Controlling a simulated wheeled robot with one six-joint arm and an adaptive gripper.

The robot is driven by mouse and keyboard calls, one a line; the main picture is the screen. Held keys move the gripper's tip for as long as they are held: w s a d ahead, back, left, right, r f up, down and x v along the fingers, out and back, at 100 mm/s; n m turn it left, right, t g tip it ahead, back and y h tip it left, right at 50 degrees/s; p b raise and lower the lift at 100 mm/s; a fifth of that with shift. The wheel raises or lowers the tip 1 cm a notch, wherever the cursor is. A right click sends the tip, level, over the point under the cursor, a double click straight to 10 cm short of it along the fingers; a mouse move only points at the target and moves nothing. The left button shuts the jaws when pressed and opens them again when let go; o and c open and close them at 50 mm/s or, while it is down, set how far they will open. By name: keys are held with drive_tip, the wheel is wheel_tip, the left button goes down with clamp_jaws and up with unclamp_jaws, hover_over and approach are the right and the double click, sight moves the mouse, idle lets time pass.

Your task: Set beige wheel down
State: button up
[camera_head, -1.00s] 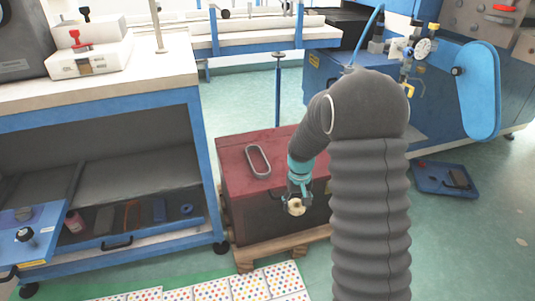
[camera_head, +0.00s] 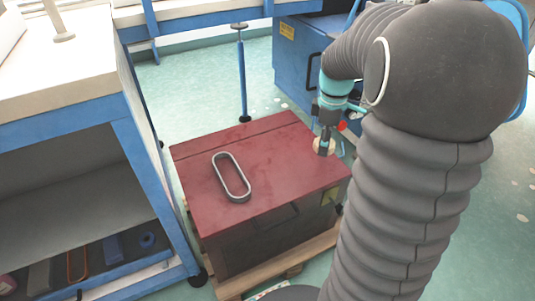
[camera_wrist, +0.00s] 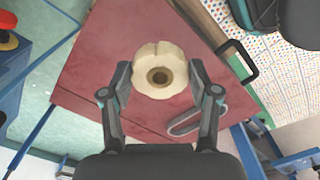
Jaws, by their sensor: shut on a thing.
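The beige wheel (camera_wrist: 142,72) is round with a notched rim and a brown hub. My gripper (camera_wrist: 160,82) is shut on it, with one finger at each side in the wrist view. I cannot tell whether the wheel touches the lid. Part of the gripper's far side is hidden.
A grey oval ring (camera_head: 219,172) lies on the lid's left half; it also shows in the wrist view (camera_wrist: 183,129). The box stands on a wooden pallet (camera_head: 232,287). A blue-framed workbench (camera_head: 75,122) is at left. The lid's middle is clear.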

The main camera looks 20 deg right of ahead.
hover_over(295, 155)
wheel_tip(295, 155, down, 7)
drive_tip(key=shift+w+r, duration=0.1)
drive_tip(key=shift+f+b, duration=0.45)
drive_tip(key=shift+f, duration=1.5)
drive_tip(key=shift+f, duration=0.2)
drive_tip(key=o, duration=1.3)
drive_tip(key=shift+r, duration=0.1)
